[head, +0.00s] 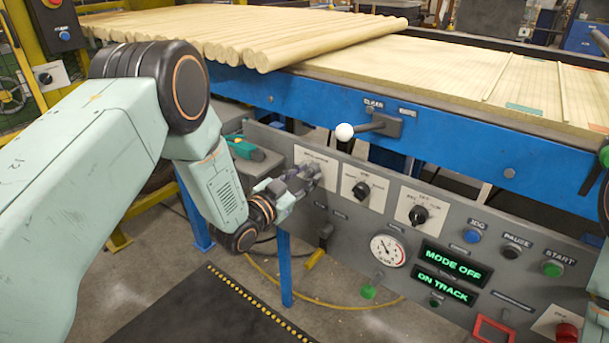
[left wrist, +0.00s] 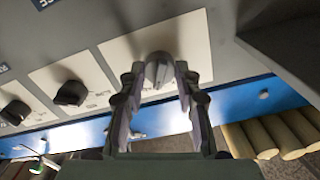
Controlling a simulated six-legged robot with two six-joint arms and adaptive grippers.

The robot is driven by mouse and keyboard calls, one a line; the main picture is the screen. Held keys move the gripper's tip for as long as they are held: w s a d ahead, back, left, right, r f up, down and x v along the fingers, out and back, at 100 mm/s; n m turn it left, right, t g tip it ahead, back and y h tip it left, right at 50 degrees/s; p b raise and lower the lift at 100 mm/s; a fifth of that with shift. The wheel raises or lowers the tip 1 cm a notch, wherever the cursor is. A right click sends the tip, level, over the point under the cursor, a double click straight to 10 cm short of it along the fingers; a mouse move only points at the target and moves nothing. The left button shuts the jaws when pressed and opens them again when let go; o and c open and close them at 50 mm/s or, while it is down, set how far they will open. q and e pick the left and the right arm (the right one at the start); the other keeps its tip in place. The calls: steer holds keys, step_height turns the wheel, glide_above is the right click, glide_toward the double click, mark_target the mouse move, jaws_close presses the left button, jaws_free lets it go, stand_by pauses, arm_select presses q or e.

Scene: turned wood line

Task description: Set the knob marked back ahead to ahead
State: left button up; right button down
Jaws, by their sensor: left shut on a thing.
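My left gripper (head: 306,180) reaches the left end of the grey control panel (head: 340,215). In the left wrist view my left gripper (left wrist: 159,82) is shut on a grey knob (left wrist: 158,66), with one finger on each side. The knob sits on a pale label plate (head: 316,160), which also shows in the left wrist view (left wrist: 195,42). The gripper covers most of the knob in the head view. The plate's lettering is too small or covered to read, so I cannot tell its marking or setting. My right gripper is not in view.
To the right are a middle knob (head: 361,190) and a further black knob (head: 418,215), each on its own plate. A white-tipped lever (head: 344,132) juts out above. A dial (head: 387,250), lit displays (head: 453,264) and buttons fill the panel's right side.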

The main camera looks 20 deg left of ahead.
arm_select(q)
steer(key=shift+r, duration=0.1)
stand_by(0.4)
steer(key=o, duration=1.2)
steer(key=shift+c, duration=0.2)
steer(key=v, duration=1.2)
